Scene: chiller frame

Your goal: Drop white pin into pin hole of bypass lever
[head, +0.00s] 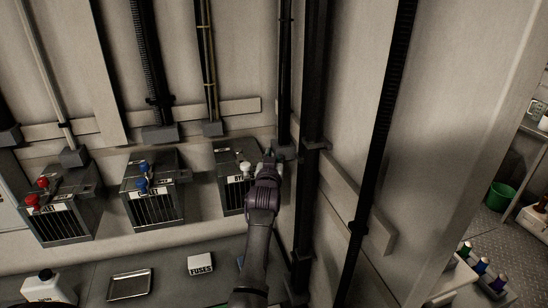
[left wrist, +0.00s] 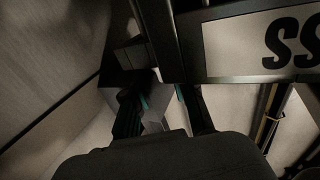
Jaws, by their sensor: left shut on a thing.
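The bypass box (head: 233,199) is the rightmost of three dark boxes on the wall, its label partly hidden by my arm. A white knob (head: 245,168) shows on its top front; I cannot tell which part of the lever it is. My left gripper (head: 270,158) is at the box's upper right, shut on what seems to be the white pin, which is mostly hidden. In the left wrist view my fingers (left wrist: 163,112) are below and left of the label (left wrist: 265,42) with "SS". The pin hole cannot be made out. My right gripper is out of view.
A box with blue handles (head: 153,203) and one with red handles (head: 62,224) hang to the left. Dark vertical posts (head: 313,120) stand close right of my gripper. A metal tray (head: 130,284) and a fuses box (head: 201,264) lie on the counter below.

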